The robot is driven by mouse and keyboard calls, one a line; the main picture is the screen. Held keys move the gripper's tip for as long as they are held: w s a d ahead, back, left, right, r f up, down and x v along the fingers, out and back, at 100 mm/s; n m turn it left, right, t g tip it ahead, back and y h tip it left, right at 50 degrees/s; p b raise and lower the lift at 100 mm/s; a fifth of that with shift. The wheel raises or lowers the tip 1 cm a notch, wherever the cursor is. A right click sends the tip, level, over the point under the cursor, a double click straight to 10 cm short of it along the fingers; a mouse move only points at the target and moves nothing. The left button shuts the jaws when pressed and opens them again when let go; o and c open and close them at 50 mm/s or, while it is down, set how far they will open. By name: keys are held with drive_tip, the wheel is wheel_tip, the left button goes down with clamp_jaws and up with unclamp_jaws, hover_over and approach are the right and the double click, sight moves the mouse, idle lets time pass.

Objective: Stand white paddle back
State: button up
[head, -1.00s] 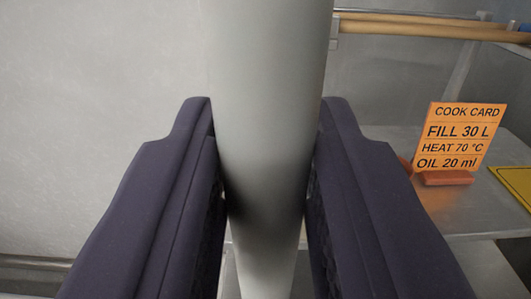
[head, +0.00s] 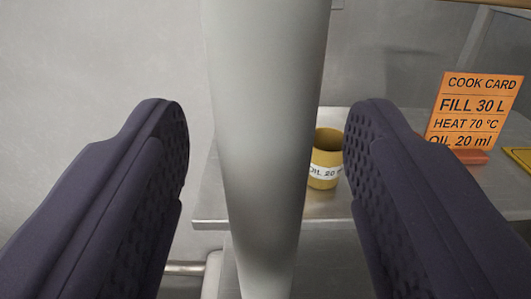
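A pale grey-white shaft (head: 266,140), which I take to be the white paddle, stands nearly upright between the fingers of my gripper (head: 266,150). It narrows toward the bottom, and its top and bottom ends are out of the picture. My gripper is open, with a clear gap between the shaft and each dark ribbed finger pad. What the lower end rests on is hidden.
Behind the shaft is a metal shelf (head: 215,208). A yellow cup labelled OIL 20 (head: 325,160) stands on it, close by the right finger in the picture. An orange cook card (head: 474,108) stands further right, with a yellow sign (head: 519,157) beside it.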

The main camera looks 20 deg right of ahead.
drive_tip(key=v, duration=0.7)
drive_tip(key=shift+s+p, duration=0.4)
drive_tip(key=shift+a+f, duration=0.1)
